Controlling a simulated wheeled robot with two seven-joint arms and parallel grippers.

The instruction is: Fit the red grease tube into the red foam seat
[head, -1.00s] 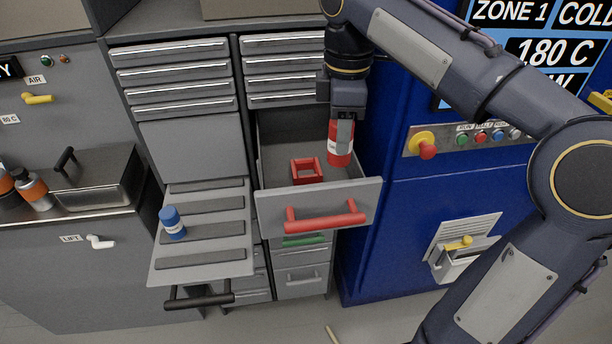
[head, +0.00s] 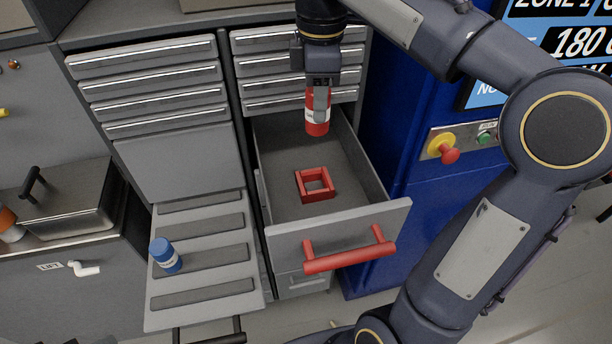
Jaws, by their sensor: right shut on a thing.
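The red grease tube (head: 317,124) has a white label band and hangs upright in my right gripper (head: 320,103), which is shut on its upper part. The tube is over the back part of the open drawer, behind the red foam seat and apart from it. The red foam seat (head: 304,190) is a square frame with an open, empty middle. It sits on the floor of the drawer (head: 345,218), which has a red handle. My left gripper is not in view.
The drawer walls and front panel surround the seat. A blue machine with a red button (head: 449,155) stands at right. The drawer floor around the seat is bare.

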